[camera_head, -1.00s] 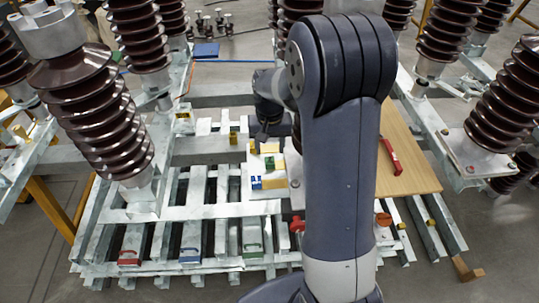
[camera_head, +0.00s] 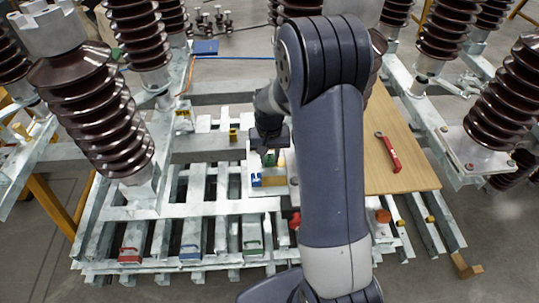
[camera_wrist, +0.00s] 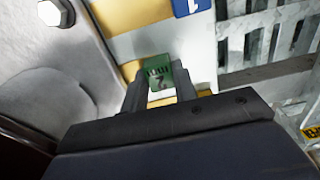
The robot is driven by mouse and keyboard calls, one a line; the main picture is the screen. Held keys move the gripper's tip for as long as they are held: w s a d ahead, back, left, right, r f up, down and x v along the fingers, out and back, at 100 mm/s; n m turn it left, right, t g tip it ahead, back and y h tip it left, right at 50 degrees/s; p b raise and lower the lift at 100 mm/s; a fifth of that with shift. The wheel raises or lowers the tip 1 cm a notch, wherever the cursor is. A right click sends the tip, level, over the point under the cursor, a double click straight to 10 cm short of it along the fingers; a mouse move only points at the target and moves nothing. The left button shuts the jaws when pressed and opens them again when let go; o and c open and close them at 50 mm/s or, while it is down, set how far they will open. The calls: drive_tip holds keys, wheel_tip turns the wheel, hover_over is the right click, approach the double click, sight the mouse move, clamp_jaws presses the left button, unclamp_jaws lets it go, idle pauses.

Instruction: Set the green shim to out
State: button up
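The green shim (camera_wrist: 158,70), a small green block marked with a 2, stands among yellow pieces in the wrist view. It also shows in the head view (camera_head: 270,159), just below my gripper (camera_head: 268,140). My gripper's two fingers (camera_wrist: 160,88) are apart in the wrist view, pointing at the green shim, with its near part between them. Whether they touch it I cannot tell. A blue block marked 1 (camera_wrist: 190,6) is just beyond it, and also shows in the head view (camera_head: 256,180).
A wooden board (camera_head: 405,165) with a red-handled tool (camera_head: 388,152) lies right. Tall brown insulators (camera_head: 95,120) stand around. A metal body (camera_wrist: 45,70) is close left of my gripper.

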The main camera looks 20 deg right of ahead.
sight(254, 164)
clamp_jaws()
drive_tip(key=shift+w+a, duration=0.25)
drive_tip(key=shift+a, duration=0.9)
drive_tip(key=shift+w+a, duration=0.25)
drive_tip(key=shift+a, duration=0.9)
drive_tip(key=shift+o, duration=2)
unclamp_jaws()
drive_tip(key=shift+a, duration=0.15)
drive_tip(key=shift+o, duration=0.6)
drive_tip(key=shift+r, duration=0.15)
